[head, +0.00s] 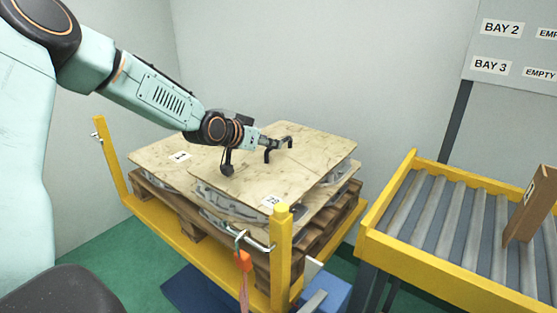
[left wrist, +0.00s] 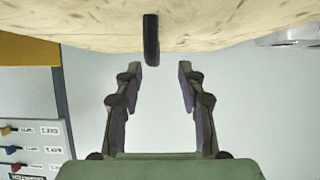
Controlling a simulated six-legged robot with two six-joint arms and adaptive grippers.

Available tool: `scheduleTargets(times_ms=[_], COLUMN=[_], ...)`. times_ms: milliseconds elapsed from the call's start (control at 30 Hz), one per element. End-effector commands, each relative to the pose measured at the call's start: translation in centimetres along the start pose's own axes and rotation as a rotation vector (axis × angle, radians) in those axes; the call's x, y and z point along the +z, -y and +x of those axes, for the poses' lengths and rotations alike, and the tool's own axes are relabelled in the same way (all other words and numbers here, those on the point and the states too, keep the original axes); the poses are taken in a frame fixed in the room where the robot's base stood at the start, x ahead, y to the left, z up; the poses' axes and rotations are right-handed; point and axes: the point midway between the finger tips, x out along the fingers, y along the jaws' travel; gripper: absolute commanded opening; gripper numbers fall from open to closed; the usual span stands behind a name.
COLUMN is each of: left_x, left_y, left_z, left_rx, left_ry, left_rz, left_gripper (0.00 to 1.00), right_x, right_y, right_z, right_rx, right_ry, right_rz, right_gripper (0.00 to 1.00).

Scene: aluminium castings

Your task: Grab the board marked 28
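The upper board (head: 310,160), pale and speckled, lies on castings on the pallet stack; its front-corner label (head: 272,201) is small and seems to read 28. A black handle (head: 279,147) stands up from the board. My left gripper (head: 264,140) is low over the board, close to the handle. In the left wrist view, the two fingers of my left gripper (left wrist: 160,75) are apart, with the dark handle (left wrist: 151,40) showing end-on between their tips, nearer the left one. I cannot tell whether they touch. The board (left wrist: 220,25) fills the top there. My right gripper is not in view.
Another board (head: 155,157), labelled 1, lies lower at the left. A roller conveyor (head: 440,230) with a brown upright piece (head: 530,205) is at the right. A bay sign is on the back wall.

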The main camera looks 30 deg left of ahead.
Motion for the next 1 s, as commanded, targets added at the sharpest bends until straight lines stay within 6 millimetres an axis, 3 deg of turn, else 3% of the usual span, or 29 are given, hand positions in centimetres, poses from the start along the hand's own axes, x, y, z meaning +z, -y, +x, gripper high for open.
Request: scheduleTargets(times_ms=[500, 867, 1000], left_x=[0.1, 0.0, 0.0], left_y=[-0.4, -0.4, -0.4], left_z=[4.8, 5.2, 5.2], left_rx=[-0.001, 0.001, 0.001], left_ry=[0.001, -0.001, -0.001], left_rz=[0.006, 0.001, 0.001], left_gripper=[0.4, 0.4, 0.28], right_x=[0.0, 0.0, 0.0], right_y=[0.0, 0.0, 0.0], right_z=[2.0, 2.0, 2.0], right_rx=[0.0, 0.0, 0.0], right_ry=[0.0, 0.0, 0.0], right_rz=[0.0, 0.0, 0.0], right_gripper=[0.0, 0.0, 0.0])
